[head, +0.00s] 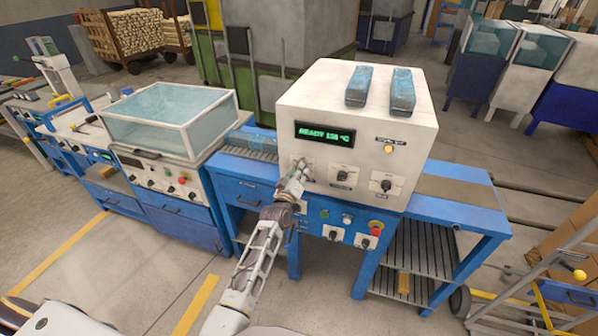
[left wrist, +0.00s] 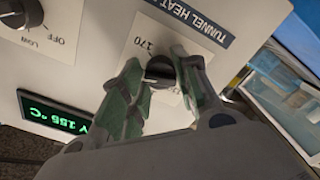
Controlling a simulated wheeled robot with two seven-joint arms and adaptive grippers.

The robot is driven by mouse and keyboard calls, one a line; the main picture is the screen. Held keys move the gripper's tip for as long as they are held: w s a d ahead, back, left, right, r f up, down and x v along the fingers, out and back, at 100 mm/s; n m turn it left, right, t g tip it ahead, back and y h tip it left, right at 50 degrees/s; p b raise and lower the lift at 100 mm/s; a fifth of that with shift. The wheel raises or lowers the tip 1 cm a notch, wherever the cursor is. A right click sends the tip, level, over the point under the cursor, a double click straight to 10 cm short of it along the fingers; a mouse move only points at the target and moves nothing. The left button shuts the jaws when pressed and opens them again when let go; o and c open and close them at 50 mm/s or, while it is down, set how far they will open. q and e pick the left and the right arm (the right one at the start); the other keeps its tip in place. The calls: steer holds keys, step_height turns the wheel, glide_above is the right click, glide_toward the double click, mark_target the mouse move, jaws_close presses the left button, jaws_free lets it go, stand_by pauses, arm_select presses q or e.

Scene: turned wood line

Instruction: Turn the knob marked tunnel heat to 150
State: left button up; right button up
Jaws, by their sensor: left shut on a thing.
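The dark round knob (left wrist: 159,68) under the blue label "TUNNEL HEAT" (left wrist: 192,20) sits on a pale dial plate with "170" printed near it. My left gripper (left wrist: 160,76) has its green-padded fingers on both sides of the knob and is shut on it. In the head view my left gripper (head: 299,172) is at the lower left of the white machine's (head: 355,105) front and hides the knob. The green display (head: 325,135) starts with "READY"; in the left wrist view (left wrist: 52,112) it seems to read 155 °C, upside down. The knob's pointer is hidden. My right gripper is out of view.
Two more knobs (head: 343,175) (head: 386,185) are on the same front, to the right. Below, the blue frame carries buttons and a red emergency stop (head: 376,227). A glass-covered machine (head: 165,115) stands to the left. The floor in front is mostly clear.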

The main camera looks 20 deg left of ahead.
arm_select(q)
steer(key=shift+n, duration=1.1)
steer(key=o, duration=1)
steer(key=shift+s, duration=0.1)
steer(key=shift+s, duration=0.15)
steer(key=shift+s+a, duration=0.15)
steer(key=shift+s, duration=2.75)
steer(key=shift+s+a, duration=0.1)
steer(key=shift+s, duration=2.75)
